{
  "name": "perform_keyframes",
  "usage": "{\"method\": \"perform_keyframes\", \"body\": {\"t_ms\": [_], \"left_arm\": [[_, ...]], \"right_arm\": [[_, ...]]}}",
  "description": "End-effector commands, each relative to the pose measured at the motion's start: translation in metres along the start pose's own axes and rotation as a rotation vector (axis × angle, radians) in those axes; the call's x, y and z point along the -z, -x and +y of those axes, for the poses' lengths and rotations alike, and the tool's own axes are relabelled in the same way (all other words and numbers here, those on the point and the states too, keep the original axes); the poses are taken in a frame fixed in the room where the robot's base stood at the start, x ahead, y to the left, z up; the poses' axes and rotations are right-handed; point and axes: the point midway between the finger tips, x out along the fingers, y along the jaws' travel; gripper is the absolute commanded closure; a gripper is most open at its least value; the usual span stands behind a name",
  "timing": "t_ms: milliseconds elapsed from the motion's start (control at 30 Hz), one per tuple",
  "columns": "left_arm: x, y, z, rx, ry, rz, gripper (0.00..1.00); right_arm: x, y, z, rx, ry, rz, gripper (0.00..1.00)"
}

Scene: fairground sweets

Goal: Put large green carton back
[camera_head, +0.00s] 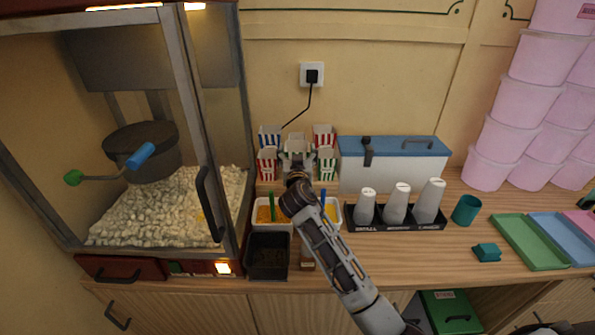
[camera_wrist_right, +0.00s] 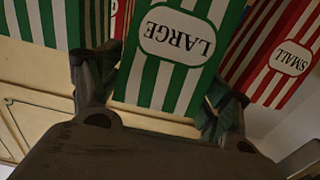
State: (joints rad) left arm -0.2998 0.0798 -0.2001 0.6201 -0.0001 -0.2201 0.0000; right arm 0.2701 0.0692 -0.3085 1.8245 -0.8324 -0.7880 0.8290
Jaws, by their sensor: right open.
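The large green carton (camera_wrist_right: 175,55), green-and-white striped with an upside-down "LARGE" label, stands between the fingers of my right gripper (camera_wrist_right: 158,95) in the right wrist view. The jaws are open, one finger on each side of it; I cannot tell whether either touches. In the head view my right gripper (camera_head: 297,163) is at the middle of the carton group by the wall, largely hiding this carton. Another green striped carton (camera_head: 327,162) stands just right of it.
A blue carton (camera_head: 269,136) and another red one (camera_head: 324,134) stand behind. A blue-lidded white box (camera_head: 393,172) and a cup rack (camera_head: 370,225) are close on the right. White tubs (camera_head: 262,228) and a black bin (camera_head: 268,257) are in front. The popcorn machine (camera_head: 215,130) stands left.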

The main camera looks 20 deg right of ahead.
Motion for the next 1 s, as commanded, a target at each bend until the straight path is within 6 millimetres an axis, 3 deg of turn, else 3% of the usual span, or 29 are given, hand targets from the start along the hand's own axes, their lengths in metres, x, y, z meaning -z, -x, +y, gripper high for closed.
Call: {"method": "perform_keyframes", "body": {"t_ms": [700,1000], "left_arm": [[-0.002,-0.018,0.0,0.0,0.0,0.0,0.6],[-0.002,-0.022,0.0,0.0,0.0,0.0,0.6]], "right_arm": [[-0.002,0.078,0.0,0.0,-0.002,-0.001,0.22],[-0.001,0.1,0.0,0.0,-0.001,0.0,0.22]]}}
